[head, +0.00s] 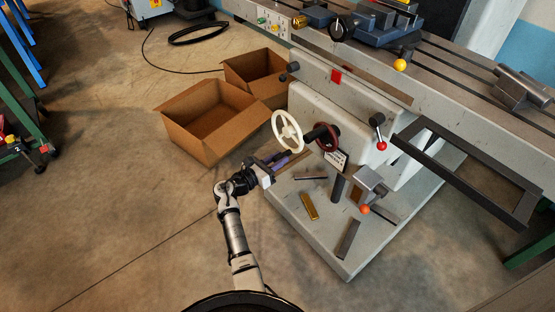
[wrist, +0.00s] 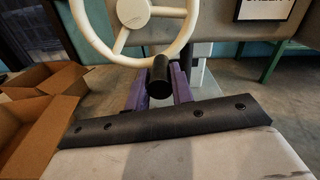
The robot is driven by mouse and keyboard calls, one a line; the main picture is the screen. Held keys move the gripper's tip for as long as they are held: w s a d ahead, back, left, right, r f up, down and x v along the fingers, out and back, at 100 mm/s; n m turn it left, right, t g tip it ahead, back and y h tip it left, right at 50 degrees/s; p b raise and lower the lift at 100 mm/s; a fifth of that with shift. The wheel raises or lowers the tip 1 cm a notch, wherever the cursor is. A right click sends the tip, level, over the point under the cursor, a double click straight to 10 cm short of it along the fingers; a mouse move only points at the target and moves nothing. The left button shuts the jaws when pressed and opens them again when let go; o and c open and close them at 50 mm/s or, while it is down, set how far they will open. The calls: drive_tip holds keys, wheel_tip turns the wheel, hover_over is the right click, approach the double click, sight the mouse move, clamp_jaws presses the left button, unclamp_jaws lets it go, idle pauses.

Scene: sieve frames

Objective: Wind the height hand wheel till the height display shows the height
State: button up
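The white hand wheel (head: 287,131) stands on the front of the grey machine; its rim and spokes fill the upper wrist view (wrist: 133,12). A black handle (wrist: 159,76) sticks out from its lower rim toward the camera. My gripper (head: 284,161) is at the wheel's lower edge. Its purple fingers (wrist: 159,91) stand apart, one on each side of the handle; I cannot tell whether they touch it. A white plate with dark print (head: 337,158) is right of the wheels, cut off in the wrist view (wrist: 265,9). I can read no height on it.
A dark red wheel (head: 327,138) sits just right of the white one. Two open cardboard boxes, a near one (head: 212,119) and a far one (head: 256,76), stand left of the machine. Loose bars and a red-knobbed lever (head: 379,133) are to the right.

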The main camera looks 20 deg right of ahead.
clamp_jaws()
drive_tip(key=shift+w+f, duration=0.1)
drive_tip(key=m+b, duration=0.1)
drive_tip(key=w+m+b, duration=0.1)
drive_tip(key=shift+w+a+f+m+b, duration=0.2)
drive_tip(key=shift+a+f+m+b, duration=0.15)
drive_tip(key=shift+m+b, duration=0.05)
drive_tip(key=m+b, duration=1.6)
drive_tip(key=m, duration=0.5)
approach(272, 118)
drive_tip(key=w+d+f, duration=0.2)
drive_tip(key=d, duration=0.2)
drive_tip(key=shift+d+r+m+g+h+b, duration=0.1)
drive_tip(key=shift+r+m+g+h+b, duration=0.1)
drive_tip(key=shift+r+m+b, duration=0.45)
drive_tip(key=shift+r+m+g+h, duration=0.1)
drive_tip(key=shift+r+m+g, duration=0.15)
drive_tip(key=shift+m, duration=0.7)
drive_tip(key=shift+s+r, duration=0.1)
